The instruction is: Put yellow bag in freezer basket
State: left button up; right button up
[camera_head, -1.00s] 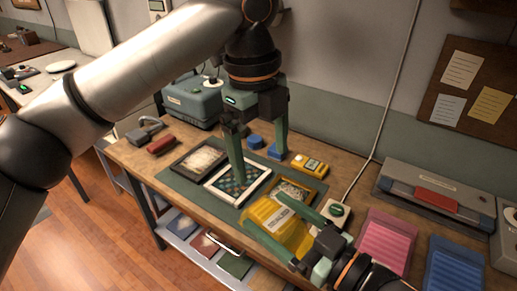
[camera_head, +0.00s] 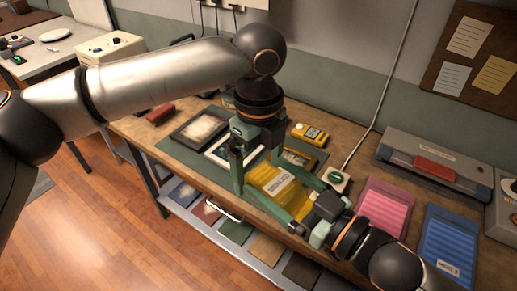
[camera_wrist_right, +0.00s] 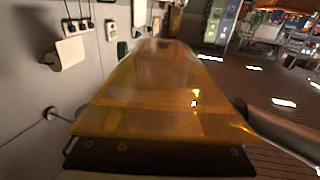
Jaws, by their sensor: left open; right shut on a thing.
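The yellow bag (camera_head: 283,190), with a pale label, is at the front edge of the workbench in the head view. My right gripper (camera_head: 287,192) is shut on it, with green fingers along its sides. In the right wrist view the bag (camera_wrist_right: 160,90) fills the middle, glossy and see-through. My left gripper (camera_head: 257,165) is open, just left of and above the bag; its near finger hangs beside the bag's left end. Whether it touches the bag I cannot tell. I cannot make out a freezer basket in these views.
The workbench holds a dark frame (camera_head: 199,129), a white frame (camera_head: 222,156), a yellow meter (camera_head: 310,134) and a grey sealer-like machine (camera_head: 437,176). Pink (camera_head: 384,208) and blue (camera_head: 450,246) ribbed trays are at right. A lower shelf (camera_head: 215,234) holds flat coloured items. Wooden floor is clear at left.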

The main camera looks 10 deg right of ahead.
pick_arm(q)
jog(key=shift+f, duration=0.35)
jog(key=shift+c, duration=0.4)
jog(key=shift+d+r, duration=0.1)
jog(key=c, duration=1.1)
pick_arm(e)
jog(key=shift+s+a, duration=0.1)
jog(key=o, duration=1.2)
